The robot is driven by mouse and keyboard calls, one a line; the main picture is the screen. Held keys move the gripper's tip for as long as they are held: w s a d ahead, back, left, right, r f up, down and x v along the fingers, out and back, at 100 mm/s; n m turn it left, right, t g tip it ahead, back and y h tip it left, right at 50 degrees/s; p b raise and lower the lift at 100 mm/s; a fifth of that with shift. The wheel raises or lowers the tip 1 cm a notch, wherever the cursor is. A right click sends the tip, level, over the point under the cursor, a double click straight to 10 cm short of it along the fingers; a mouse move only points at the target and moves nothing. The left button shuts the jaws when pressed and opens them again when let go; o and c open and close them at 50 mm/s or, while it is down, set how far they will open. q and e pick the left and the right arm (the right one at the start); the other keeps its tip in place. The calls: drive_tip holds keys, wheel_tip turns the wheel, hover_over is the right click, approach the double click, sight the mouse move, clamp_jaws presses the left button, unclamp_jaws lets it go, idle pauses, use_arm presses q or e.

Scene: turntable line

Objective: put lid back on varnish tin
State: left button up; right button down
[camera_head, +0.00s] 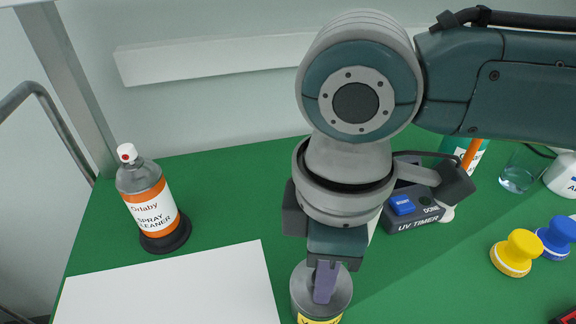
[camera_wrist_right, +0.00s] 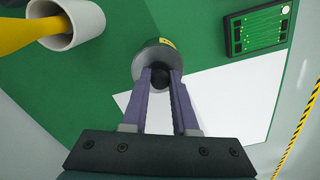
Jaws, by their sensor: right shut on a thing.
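The varnish tin (camera_head: 320,320) stands at the bottom edge of the head view, with a yellow label band partly cut off. A grey round lid (camera_head: 342,290) shows at its top, in line with the tin. My right gripper (camera_head: 324,296) points down over it. In the right wrist view the purple fingers (camera_wrist_right: 161,88) are shut on the lid's dark knob (camera_wrist_right: 160,76). The grey rim (camera_wrist_right: 150,58) and a bit of yellow label show beyond. I cannot tell whether the lid is seated or slightly above the tin. My left gripper is not in view.
A spray cleaner bottle (camera_head: 152,205) stands at left on a dark base. A white sheet (camera_head: 175,290) lies left of the tin. Behind my right wrist is a UV timer (camera_head: 412,212). Yellow (camera_head: 515,254) and blue (camera_head: 558,237) knobbed pieces and a glass (camera_head: 517,178) stand right.

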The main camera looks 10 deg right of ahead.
drive_tip(key=shift+f, duration=0.1)
idle(0.8)
drive_tip(key=shift+p, duration=0.6)
drive_tip(key=shift+f, duration=0.1)
drive_tip(key=shift+c, duration=0.6)
unclamp_jaws()
idle(0.3)
wheel_tip(320, 180, up, 2)
drive_tip(key=shift+p, duration=1.1)
wheel_tip(320, 180, up, 5)
drive_tip(key=p, duration=0.6)
